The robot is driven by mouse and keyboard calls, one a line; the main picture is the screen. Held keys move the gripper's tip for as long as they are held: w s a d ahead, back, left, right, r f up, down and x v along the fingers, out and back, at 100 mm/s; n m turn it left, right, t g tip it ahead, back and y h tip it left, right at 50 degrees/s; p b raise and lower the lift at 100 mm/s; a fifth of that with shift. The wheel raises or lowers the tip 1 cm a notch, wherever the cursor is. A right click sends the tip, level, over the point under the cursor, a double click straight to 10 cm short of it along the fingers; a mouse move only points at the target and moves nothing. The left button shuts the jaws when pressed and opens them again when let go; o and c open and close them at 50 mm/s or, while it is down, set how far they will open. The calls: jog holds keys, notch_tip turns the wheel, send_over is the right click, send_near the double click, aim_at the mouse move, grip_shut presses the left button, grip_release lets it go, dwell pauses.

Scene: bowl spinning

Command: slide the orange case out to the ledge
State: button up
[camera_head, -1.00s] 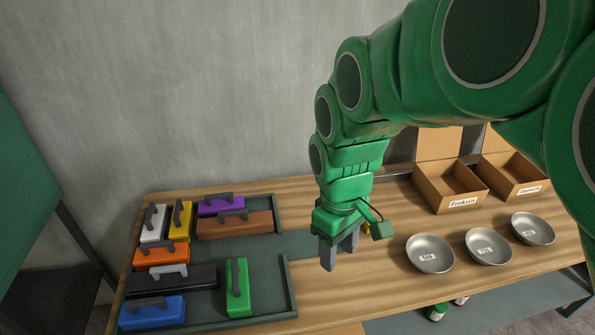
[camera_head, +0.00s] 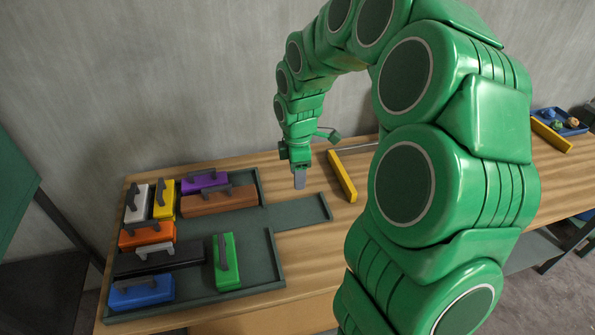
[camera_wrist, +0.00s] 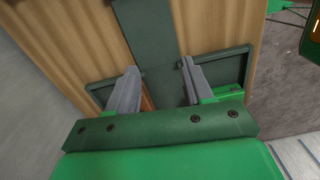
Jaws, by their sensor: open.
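The orange case (camera_head: 146,236) lies in the dark green tray (camera_head: 262,275) at its left side, with a dark handle on top. It sits between the white and yellow cases behind and the black case in front. The ledge (camera_head: 300,213) is the narrow dark green strip running right from the tray's opening; nothing stands on it. My gripper (camera_head: 299,180) points down just behind the ledge, well right of the orange case. In the wrist view my gripper (camera_wrist: 160,85) has its two fingers apart, with the ledge strip (camera_wrist: 145,40) beyond them.
The tray also holds a white case (camera_head: 137,204), yellow case (camera_head: 164,199), purple case (camera_head: 206,181), brown case (camera_head: 218,201), black case (camera_head: 160,259), blue case (camera_head: 141,292) and green case (camera_head: 224,262). A yellow bar (camera_head: 342,176) lies right of my gripper. My arm hides the table's right part.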

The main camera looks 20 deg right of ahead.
jog(key=shift+w+d+f+n, duration=0.25)
jog(key=shift+w+f+n, duration=0.25)
jog(key=shift+w+f, duration=0.5)
jog(key=shift+w+a+r, duration=0.1)
jog(key=shift+a+r, duration=0.05)
send_over(140, 223)
jog(key=shift+d, duration=0.4)
jog(key=shift+a+f, duration=0.35)
jog(key=shift+f, duration=3.35)
grip_shut()
